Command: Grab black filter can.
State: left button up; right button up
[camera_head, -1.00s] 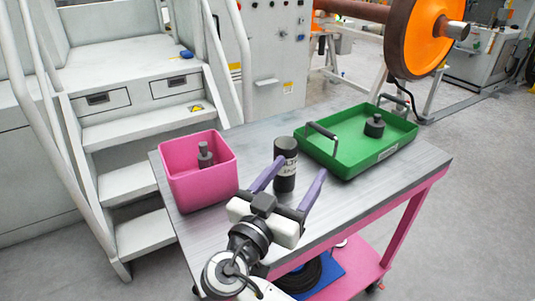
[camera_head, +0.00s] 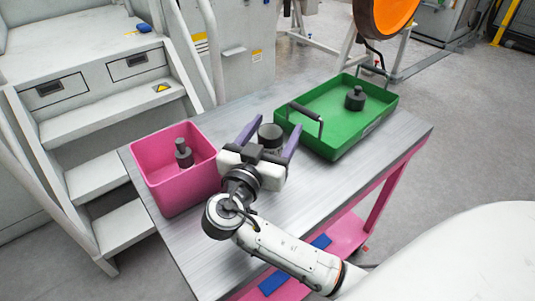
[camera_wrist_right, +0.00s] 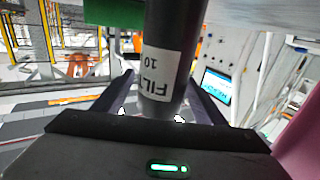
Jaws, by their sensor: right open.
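The black filter can (camera_head: 270,134) stands upright on the table between the pink bin and the green tray. Its dark round top shows in the head view, and its body is partly hidden by my right gripper. My right gripper (camera_head: 276,123) is open, with one purple finger on each side of the can. In the right wrist view the can (camera_wrist_right: 172,55) fills the space between the fingers, with a white label reading FILT 10 upside down. I cannot tell whether a finger touches it. My left gripper is in neither view.
The pink bin (camera_head: 172,190) with a grey part (camera_head: 183,153) stands close at left. The green tray (camera_head: 340,142) with a dark weight-like part (camera_head: 355,99) and raised handles is at right. The grey table (camera_head: 385,145) is bare at its right and front.

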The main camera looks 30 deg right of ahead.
jog(key=shift+w+d, duration=0.45)
jog(key=shift+d, duration=0.1)
grip_shut()
jog(key=shift+r, duration=0.15)
